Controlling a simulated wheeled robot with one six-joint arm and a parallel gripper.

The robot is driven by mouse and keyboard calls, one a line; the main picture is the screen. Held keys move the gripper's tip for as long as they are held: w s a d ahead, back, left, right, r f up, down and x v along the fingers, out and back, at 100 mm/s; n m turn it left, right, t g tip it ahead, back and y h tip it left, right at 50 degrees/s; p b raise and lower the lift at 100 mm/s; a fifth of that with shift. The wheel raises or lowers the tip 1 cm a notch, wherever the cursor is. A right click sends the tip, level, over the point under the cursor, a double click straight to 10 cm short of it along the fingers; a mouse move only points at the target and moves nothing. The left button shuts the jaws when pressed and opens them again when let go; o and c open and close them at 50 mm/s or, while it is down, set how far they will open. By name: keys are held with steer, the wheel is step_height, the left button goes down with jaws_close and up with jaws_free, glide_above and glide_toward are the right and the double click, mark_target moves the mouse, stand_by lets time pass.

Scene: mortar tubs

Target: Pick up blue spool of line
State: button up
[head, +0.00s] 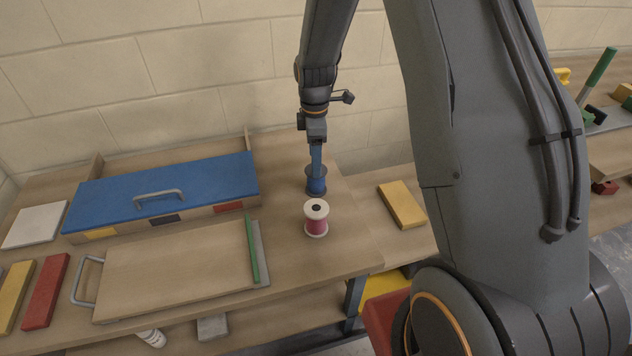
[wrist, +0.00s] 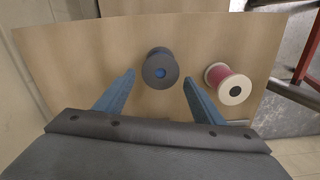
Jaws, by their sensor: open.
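The blue spool of line (head: 316,184) stands upright on the wooden bench, near its right end. It has dark flanges and blue line. My gripper (head: 316,160) is directly above it in the head view, pointing down, and partly covers its top. I cannot tell whether a finger touches the spool.
A pink spool with white flanges (head: 316,222) stands close by, to the right in the wrist view (wrist: 228,84). A blue-lidded box (head: 190,182) and a wooden board (head: 175,275) lie to the left. A yellow block (head: 402,205) lies to the right. Bare bench surrounds the spools.

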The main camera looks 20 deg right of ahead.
mark_target(316, 180)
steer(key=shift+w+f, duration=0.2)
steer(key=shift+f, duration=0.65)
steer(key=shift+s+d+f+p, duration=0.15)
steer(key=shift+f+p, duration=0.2)
steer(key=shift+f, duration=1.3)
steer(key=shift+s+f+p, duration=0.1)
steer(key=shift+f+p, duration=0.25)
steer(key=shift+f, duration=1.3)
steer(key=c, duration=1)
